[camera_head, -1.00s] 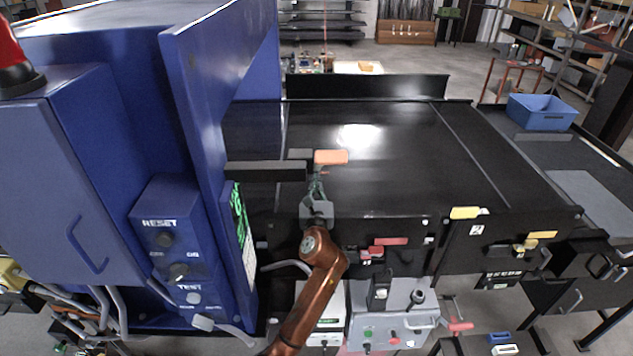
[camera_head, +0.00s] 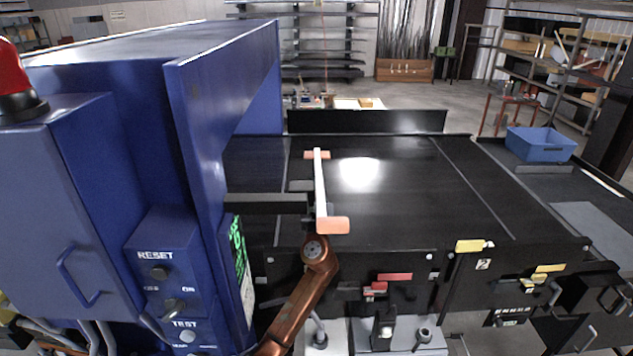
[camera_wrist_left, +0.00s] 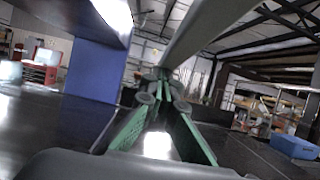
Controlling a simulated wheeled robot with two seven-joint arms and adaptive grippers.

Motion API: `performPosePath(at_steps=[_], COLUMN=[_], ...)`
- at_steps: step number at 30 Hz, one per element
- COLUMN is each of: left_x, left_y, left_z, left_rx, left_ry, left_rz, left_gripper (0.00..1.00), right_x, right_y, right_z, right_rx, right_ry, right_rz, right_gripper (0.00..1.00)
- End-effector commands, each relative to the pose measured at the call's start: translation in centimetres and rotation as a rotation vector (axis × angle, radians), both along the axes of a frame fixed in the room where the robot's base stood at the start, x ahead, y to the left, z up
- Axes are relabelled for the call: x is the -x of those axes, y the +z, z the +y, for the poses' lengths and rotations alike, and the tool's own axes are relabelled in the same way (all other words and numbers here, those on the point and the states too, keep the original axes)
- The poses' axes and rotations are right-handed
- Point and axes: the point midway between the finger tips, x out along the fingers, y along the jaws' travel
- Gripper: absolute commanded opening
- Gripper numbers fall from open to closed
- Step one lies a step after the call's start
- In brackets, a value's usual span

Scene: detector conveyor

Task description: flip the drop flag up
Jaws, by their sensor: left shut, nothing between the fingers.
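The drop flag is a pale bar (camera_head: 320,188) with an orange plate (camera_head: 333,225) at its near end and a smaller orange piece (camera_head: 317,154) at its far end. It stands over the left part of the black conveyor. In the left wrist view a grey bar (camera_wrist_left: 208,32), likely the flag's, slants up and right above my fingers. My left gripper (camera_wrist_left: 165,88) is shut and empty, its green fingers together below that bar; whether they touch cannot be told. In the head view the flag plate mostly hides this gripper. My right gripper is not in view.
A blue cabinet (camera_head: 200,110) with RESET and TEST controls stands close on the left. A dark bar (camera_head: 262,200) juts from it beside the flag. The black belt (camera_head: 410,190) is clear to the right. A blue bin (camera_head: 540,146) sits at far right.

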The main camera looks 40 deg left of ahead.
Motion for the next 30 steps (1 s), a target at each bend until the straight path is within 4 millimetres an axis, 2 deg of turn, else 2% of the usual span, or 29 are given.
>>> performPosePath(at_steps=[15,20,23,30], left_x=[-0.1,0.2,1.0,4.7], left_y=[0.4,0.2,-0.3,-2.1], left_z=[0.1,-0.2,-0.8,-3.4], left_rx=[0.0,0.0,0.001,0.002], left_ry=[0.0,0.0,-0.001,-0.001], left_rz=[0.0,0.0,0.0,0.001], left_gripper=[0.0,0.0,0.0,0.0], right_x=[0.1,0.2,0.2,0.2], right_y=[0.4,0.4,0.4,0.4], right_z=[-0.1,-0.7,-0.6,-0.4], right_rx=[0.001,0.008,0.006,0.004], right_ry=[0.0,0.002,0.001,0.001], right_rz=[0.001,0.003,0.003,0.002], right_gripper=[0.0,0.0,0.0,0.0])
